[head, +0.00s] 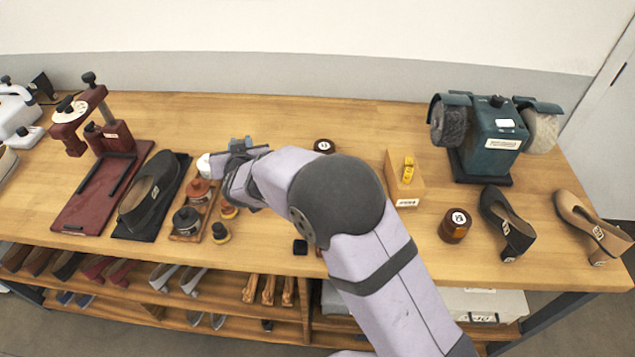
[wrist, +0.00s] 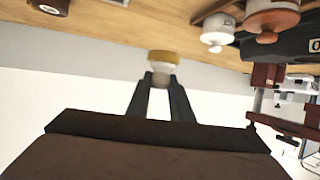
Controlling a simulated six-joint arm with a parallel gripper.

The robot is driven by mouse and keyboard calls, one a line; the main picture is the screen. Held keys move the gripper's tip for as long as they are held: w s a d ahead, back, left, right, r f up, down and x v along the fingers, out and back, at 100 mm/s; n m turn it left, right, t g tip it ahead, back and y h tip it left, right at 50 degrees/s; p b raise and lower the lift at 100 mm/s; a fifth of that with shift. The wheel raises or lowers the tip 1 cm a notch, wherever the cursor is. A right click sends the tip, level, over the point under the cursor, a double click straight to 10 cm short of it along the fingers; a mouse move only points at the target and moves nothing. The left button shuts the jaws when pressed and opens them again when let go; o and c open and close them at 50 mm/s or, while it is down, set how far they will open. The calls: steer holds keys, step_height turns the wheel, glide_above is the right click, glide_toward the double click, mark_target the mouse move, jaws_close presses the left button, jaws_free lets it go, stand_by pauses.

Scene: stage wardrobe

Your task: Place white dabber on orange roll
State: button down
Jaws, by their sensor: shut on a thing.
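My gripper (head: 215,164) is shut on the white dabber (head: 205,166), above the left half of the bench. In the wrist view, the fingertips (wrist: 161,85) pinch the dabber's pale knob (wrist: 161,79), and its yellowish end (wrist: 163,57) points away from the fingers. An orange-brown round piece (head: 200,187) stands on a wooden tray (head: 186,238) just below the dabber in the head view; I cannot tell whether it is the orange roll. Another orange-brown piece (head: 229,211) is beside the tray, partly hidden by my arm.
A black-knobbed piece (head: 187,219) is on the tray. A dark shoe (head: 149,190) and red press (head: 107,135) are left. A grinder (head: 492,135) and heeled shoes (head: 507,222) are right.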

steer(key=w+d+r+m+h, duration=0.1)
steer(key=w+d+r, duration=0.25)
steer(key=d, duration=0.25)
steer(key=w+d+r+m+h, duration=0.1)
steer(key=w+d+r+h, duration=0.1)
steer(key=w+d+r, duration=0.3)
steer(key=s+d+r+m, duration=0.1)
steer(key=d, duration=1.5)
steer(key=s+a+f+n+y, duration=0.3)
steer(key=s+a+f+y, duration=0.1)
steer(key=s, duration=0.5)
step_height(320, 180, down, 3)
steer(key=shift+s+a+r+n, duration=0.15)
steer(key=shift+a+n, duration=0.25)
steer(key=shift+a, duration=0.3)
steer(key=shift+f+p, duration=0.9)
steer(key=shift+f, duration=4.1)
steer(key=shift+f, duration=0.15)
